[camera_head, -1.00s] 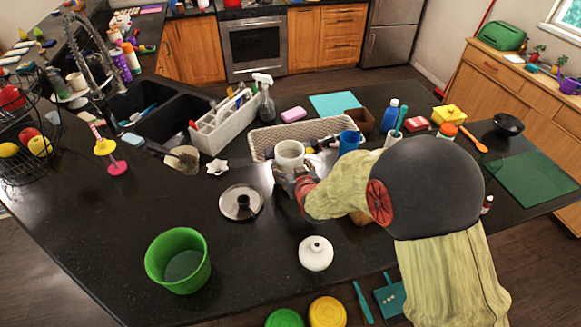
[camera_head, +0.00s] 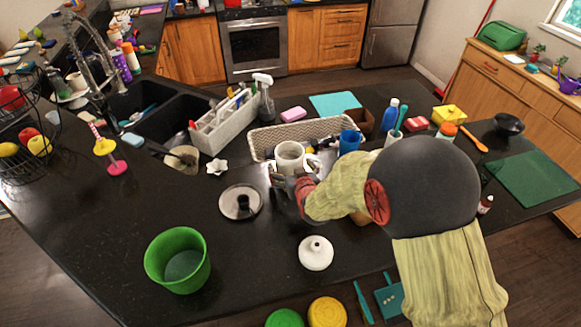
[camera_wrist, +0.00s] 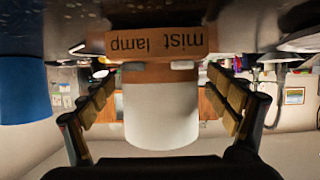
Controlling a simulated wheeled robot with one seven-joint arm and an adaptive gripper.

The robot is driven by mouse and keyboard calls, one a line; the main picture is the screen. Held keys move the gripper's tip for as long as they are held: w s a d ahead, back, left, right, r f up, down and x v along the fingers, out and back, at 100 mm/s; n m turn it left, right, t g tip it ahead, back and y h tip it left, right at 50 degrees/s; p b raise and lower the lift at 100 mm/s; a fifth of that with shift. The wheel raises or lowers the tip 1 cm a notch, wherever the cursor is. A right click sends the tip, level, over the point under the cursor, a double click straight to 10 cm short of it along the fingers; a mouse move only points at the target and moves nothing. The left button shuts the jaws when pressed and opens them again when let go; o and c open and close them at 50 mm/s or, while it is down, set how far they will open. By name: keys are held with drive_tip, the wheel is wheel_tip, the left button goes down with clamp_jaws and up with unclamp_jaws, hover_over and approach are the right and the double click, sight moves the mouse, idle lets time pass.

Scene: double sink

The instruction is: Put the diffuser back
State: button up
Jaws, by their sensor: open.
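The diffuser's body is a white cylinder (camera_head: 288,163) with an open top, at the near edge of the woven basket. In the wrist view, which is upside down, the white cylinder (camera_wrist: 161,115) has a wooden base (camera_wrist: 160,43) marked "mist lamp". My gripper (camera_head: 291,187) is at the near side of it; in the wrist view the open fingers (camera_wrist: 168,107) stand on either side with gaps. A white domed piece with a small hole on top (camera_head: 316,254), perhaps its cover, stands apart on the near counter. My fingers partly hide the body's lower part in the head view.
The woven basket (camera_head: 330,127) lies behind the cylinder, and a blue cup (camera_head: 349,142) stands to its right. A glass lid (camera_head: 240,203) lies to the left. A green bucket (camera_head: 178,261) stands at the front left. The counter between bucket and domed piece is clear.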

drive_tip(key=shift+r, duration=0.1)
drive_tip(key=shift+s+d+r, duration=0.1)
drive_tip(key=shift+s+r, duration=0.1)
drive_tip(key=v, duration=1.1)
drive_tip(key=shift+s+d, duration=0.1)
drive_tip(key=shift+s, duration=0.2)
drive_tip(key=s+d+r+m+g+h, duration=0.25)
drive_tip(key=s+d+r+g, duration=0.25)
drive_tip(key=s+d+r, duration=0.9)
drive_tip(key=s+d+g+h, duration=0.1)
drive_tip(key=s+d+g, duration=0.1)
drive_tip(key=s, duration=1.1)
drive_tip(key=shift+s+d+r+m, duration=0.2)
drive_tip(key=shift+s+d+m, duration=0.15)
drive_tip(key=shift+f, duration=0.1)
